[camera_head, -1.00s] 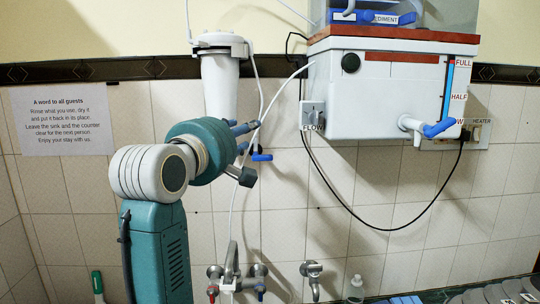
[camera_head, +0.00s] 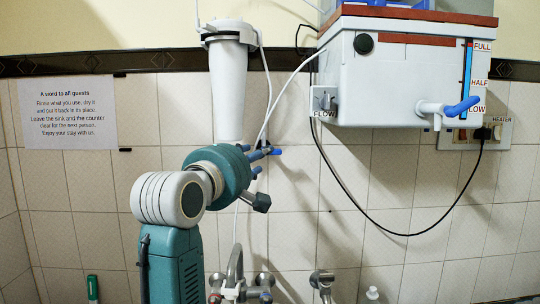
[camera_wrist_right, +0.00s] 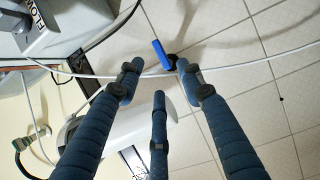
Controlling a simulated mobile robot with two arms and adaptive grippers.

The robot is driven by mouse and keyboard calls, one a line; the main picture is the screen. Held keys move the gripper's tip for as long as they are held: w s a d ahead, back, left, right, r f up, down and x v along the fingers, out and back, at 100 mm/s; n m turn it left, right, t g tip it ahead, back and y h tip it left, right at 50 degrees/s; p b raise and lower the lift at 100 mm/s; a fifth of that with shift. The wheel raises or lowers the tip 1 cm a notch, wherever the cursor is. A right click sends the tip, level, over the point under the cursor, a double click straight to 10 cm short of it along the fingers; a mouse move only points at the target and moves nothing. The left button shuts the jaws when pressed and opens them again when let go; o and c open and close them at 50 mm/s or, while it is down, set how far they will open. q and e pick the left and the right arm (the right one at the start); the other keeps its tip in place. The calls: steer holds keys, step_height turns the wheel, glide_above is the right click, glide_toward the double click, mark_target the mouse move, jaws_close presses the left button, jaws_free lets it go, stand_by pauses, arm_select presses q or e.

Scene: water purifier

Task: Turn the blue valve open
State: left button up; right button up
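The blue valve is a small blue lever (camera_head: 277,151) on a dark pivot at the tiled wall, right of the white filter canister. In the right wrist view the blue lever (camera_wrist_right: 161,54) shows beyond and between the fingertips. My right gripper (camera_wrist_right: 158,75) is open, its three blue fingers spread around the line to the lever. No contact can be made out. In the head view the right gripper (camera_head: 262,163) is just left of the lever and its palm hides part of the fingers. My left gripper is not in view.
The white filter canister (camera_head: 228,90) hangs close above my right gripper. A white hose (camera_wrist_right: 240,65) passes by the valve. The purifier tank (camera_head: 390,85) with a blue-handled tap (camera_head: 462,107) is at the right, a FLOW box (camera_head: 324,102) on its side. Sink taps (camera_head: 236,280) are below.

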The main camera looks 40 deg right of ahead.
steer(key=p+x, duration=0.3)
steer(key=x, duration=0.6)
steer(key=shift+r, duration=0.1)
steer(key=shift+w+d+p, duration=0.2)
steer(key=shift+d+p, duration=0.15)
steer(key=shift+d, duration=0.1)
